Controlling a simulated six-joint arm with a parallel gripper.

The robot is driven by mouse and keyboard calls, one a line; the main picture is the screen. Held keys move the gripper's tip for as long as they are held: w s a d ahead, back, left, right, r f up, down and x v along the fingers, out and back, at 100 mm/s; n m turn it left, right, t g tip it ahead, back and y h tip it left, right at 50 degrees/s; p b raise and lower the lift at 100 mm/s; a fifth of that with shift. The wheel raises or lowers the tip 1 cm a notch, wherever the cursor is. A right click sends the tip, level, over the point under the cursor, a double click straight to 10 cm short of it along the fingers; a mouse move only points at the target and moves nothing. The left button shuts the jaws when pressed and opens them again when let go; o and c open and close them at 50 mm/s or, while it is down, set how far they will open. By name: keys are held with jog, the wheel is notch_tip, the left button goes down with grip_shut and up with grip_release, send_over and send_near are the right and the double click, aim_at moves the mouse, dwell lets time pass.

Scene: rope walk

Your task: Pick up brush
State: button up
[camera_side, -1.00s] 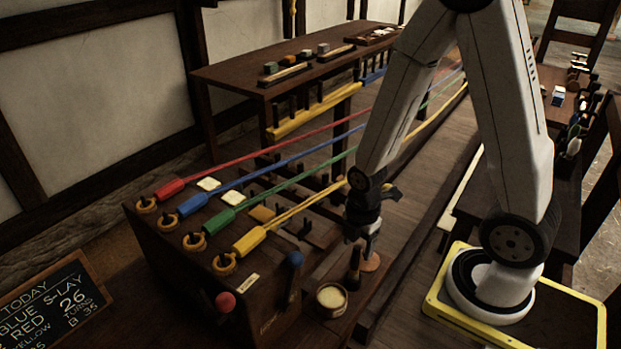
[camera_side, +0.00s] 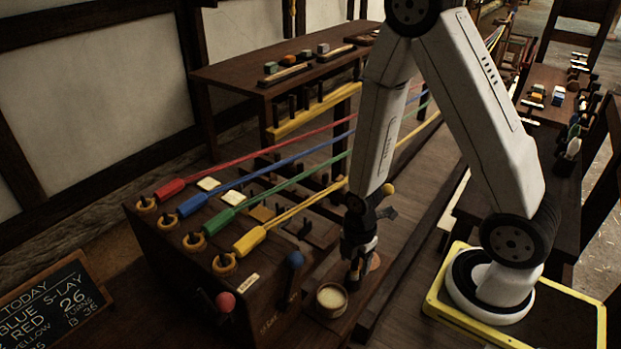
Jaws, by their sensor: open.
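The brush (camera_side: 353,281) is a small dark upright shape beside a round tin of pale paste (camera_side: 331,297) on the low ledge right of the dark wooden box. My gripper (camera_side: 355,268) points down right at the brush, its fingers open. The fingers hide most of the brush, so I cannot tell whether they touch it. A tan disc (camera_side: 375,262) shows just right of my fingers.
Red, blue, green and yellow ropes (camera_side: 290,210) run from hooks on the box back past my arm.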

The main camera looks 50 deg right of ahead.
dwell(0.4)
grip_shut()
jog(key=shift+r, duration=0.1)
jog(key=shift+r, duration=4.95)
